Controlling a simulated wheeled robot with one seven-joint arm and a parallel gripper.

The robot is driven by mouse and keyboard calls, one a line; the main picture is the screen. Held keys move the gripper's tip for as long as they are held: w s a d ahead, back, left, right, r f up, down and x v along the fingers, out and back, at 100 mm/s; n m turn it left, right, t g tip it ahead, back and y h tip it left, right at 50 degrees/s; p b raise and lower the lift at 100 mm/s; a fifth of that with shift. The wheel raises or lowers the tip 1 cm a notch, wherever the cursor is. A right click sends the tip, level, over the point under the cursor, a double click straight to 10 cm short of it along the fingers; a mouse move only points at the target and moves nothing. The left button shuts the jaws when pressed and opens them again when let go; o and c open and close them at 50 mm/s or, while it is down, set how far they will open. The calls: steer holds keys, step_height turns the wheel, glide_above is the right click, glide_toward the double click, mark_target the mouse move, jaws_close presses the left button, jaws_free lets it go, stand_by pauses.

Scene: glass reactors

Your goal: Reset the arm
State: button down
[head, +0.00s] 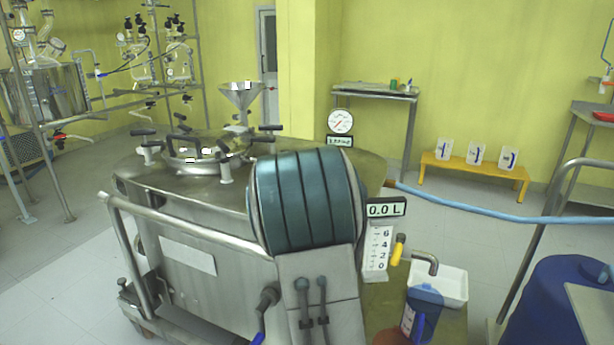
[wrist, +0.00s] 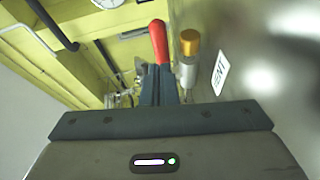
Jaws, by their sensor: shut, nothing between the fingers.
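My gripper (wrist: 159,84) shows in the wrist view, its dark fingers together and empty. A red lever handle (wrist: 158,40) stands just beyond the fingertips; I cannot tell whether they touch. A brass-capped metal fitting (wrist: 190,48) is beside it on the right. A label reading VENT (wrist: 220,72) is on the steel surface further right. In the head view my own teal and grey arm fills the middle, in front of the large steel reactor (head: 190,265), and my gripper is not visible there.
The reactor's lid carries a manway (head: 195,148), a funnel (head: 241,95) and a pressure gauge (head: 340,121). A display reading 0.0 L (head: 386,208) hangs right of my arm. A white tray (head: 452,284) and a blue drum (head: 560,300) stand right. Floor shows at left.

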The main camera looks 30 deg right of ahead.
steer(key=p+v, duration=0.1)
steer(key=v, duration=0.6)
steer(key=shift+s+a, duration=0.2)
steer(key=shift+s, duration=0.15)
steer(key=shift+r, duration=0.1)
steer(key=s+a+r+m+g+y+p, duration=0.2)
steer(key=s+a+y+p, duration=0.25)
steer(key=a+p, duration=0.2)
steer(key=s+a+r+m+g+y+p, duration=0.25)
steer(key=s+a+p, duration=0.25)
steer(key=a, duration=0.3)
steer(key=s+a+r+m+g+y+p, duration=0.1)
steer(key=s+a+r+m+g+p, duration=0.1)
steer(key=s, duration=0.8)
steer(key=s+a+r+m+g+y+p, duration=0.1)
steer(key=s+a+m+g+p, duration=0.3)
steer(key=s, duration=0.6)
steer(key=a+r+g+p, duration=0.1)
steer(key=a+p, duration=0.1)
steer(key=a, duration=0.1)
steer(key=shift+s+r, duration=0.15)
steer(key=shift+r, duration=0.05)
